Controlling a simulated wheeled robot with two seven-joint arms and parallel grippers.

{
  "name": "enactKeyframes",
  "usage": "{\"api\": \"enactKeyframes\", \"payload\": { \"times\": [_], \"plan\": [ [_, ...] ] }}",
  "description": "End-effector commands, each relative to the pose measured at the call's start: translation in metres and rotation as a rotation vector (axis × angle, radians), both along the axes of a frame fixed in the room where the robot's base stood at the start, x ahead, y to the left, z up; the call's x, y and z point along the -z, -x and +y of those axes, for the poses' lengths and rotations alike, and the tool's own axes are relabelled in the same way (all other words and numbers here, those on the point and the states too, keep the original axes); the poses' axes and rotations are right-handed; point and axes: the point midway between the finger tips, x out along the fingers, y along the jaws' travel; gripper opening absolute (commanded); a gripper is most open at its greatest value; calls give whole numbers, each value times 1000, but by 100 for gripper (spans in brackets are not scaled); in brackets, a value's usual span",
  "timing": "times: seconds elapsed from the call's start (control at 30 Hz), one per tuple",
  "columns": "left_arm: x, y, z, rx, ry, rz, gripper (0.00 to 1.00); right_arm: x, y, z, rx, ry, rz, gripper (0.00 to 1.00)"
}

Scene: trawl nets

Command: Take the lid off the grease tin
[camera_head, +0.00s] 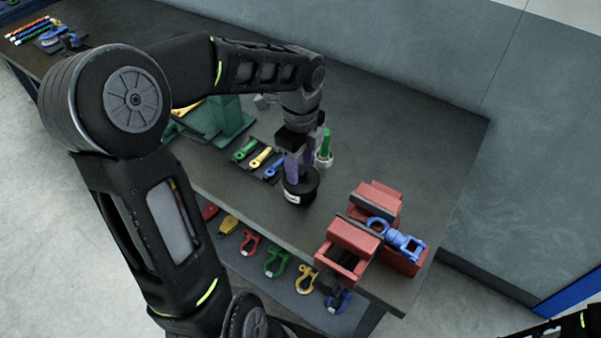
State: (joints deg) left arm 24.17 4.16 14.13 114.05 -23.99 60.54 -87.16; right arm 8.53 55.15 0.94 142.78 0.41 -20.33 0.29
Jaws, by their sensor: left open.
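The grease tin (299,192) is a short black round tin with a white label on its side. It stands upright on the dark workbench. My left gripper (293,176) points down at the top of the tin, with its purple-grey fingers at the lid. The jaws are open, and the fingers hide part of the lid. I cannot tell whether the fingers touch it. A bit of my right arm shows at the lower right corner; its gripper is out of view.
A red vise (352,240) holding a blue swivel piece (400,240) stands right of the tin. A green-handled item in a pale cup (324,158) is close behind the gripper. Several shackles (277,262) sit on a lower shelf. The bench's back right is clear.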

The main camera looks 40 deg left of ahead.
Motion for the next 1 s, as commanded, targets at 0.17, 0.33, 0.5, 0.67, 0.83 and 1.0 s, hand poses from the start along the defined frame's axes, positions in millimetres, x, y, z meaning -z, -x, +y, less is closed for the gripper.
{"api": "enactKeyframes", "payload": {
  "times": [0.17, 0.33, 0.5, 0.67, 0.83, 1.0],
  "plan": [
    [12, 0, 0, 1, 0, 0, 47, -1, 0, 0, 1, 1, 1, 36],
    [12, 0, 0, 1, -1, 0, 47, -1, 0, 0, 1, 1, 1, 36],
    [12, 0, 0, 1, 0, 0, 47, -1, 0, 0, 1, 1, 1, 36],
    [12, 0, 0, 0, 0, -1, 47, -1, 0, 0, 1, 1, 1, 36],
    [12, 0, 0, 0, 0, 0, 37, -1, 0, 0, 1, 1, 1, 36],
    [12, 0, 0, 0, 0, 0, 24, -1, 0, 0, 1, 0, 0, 36]
  ]
}}
